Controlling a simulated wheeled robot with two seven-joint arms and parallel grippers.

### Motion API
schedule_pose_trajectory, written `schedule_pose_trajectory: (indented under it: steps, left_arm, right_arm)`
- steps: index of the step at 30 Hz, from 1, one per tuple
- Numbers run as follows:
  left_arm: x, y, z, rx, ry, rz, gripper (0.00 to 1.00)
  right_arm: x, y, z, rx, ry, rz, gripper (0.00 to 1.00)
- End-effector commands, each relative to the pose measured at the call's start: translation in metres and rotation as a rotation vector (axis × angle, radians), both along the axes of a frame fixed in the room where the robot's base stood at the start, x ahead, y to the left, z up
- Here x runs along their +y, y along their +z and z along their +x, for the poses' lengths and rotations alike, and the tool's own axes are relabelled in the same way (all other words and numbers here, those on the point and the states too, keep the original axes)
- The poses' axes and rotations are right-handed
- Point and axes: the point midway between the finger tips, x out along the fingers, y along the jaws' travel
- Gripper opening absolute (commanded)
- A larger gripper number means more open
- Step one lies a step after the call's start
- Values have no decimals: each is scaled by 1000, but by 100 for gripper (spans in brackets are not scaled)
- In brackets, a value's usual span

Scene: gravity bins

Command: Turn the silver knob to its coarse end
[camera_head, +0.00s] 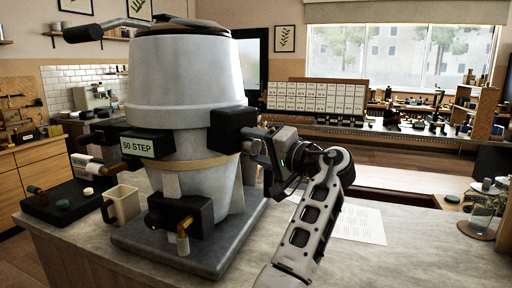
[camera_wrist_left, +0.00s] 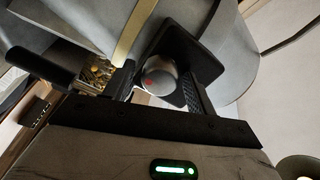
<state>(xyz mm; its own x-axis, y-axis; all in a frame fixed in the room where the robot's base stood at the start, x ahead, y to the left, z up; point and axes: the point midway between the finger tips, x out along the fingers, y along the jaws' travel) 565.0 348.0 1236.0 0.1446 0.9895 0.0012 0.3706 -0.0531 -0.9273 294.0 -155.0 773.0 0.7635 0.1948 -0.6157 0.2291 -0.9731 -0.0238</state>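The silver knob (camera_wrist_left: 158,78), round with a red dot on its face, is on a dark square mount on the grey machine (camera_head: 188,70). In the wrist view my left gripper (camera_wrist_left: 162,88) has one finger on each side of the knob. The left finger is close to the knob, and a gap shows on the right. I cannot tell whether either finger touches. In the head view my left gripper (camera_head: 258,150) is at the machine's right side, where the knob is mostly hidden. My right gripper is not in view.
A "50 STEP" label (camera_head: 138,148) is on the machine's front. A cream mug (camera_head: 124,205) and a black tray (camera_head: 60,208) stand to its left. A paper (camera_head: 360,223) lies on the counter, and a glass (camera_head: 481,220) stands at the far right. The front right counter is clear.

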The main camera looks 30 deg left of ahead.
Motion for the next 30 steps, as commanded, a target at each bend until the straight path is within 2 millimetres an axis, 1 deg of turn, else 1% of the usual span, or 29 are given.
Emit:
schedule_pose_trajectory:
  steps: [9,11,14,17,19,24,27,30]
  left_arm:
    - [-1,-1,0,-1,1,-1,59]
    - [-5,-1,-1,-1,0,-2,59]
    - [-17,-3,-2,-1,-1,-1,59]
    - [-37,-4,-5,-1,-3,-2,59]
    - [-54,-4,-7,-2,-4,-2,59]
    - [-96,-3,-13,-2,-4,-1,59]
    - [-118,-3,-17,-1,-3,-1,59]
    - [-135,-2,-20,-1,-1,-1,59]
  right_arm:
    - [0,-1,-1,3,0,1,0]
    - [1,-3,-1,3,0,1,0]
    - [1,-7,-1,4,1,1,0]
    - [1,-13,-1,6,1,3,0]
    - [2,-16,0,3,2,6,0]
    - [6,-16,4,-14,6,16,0]
    - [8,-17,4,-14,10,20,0]
    - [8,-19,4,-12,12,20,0]
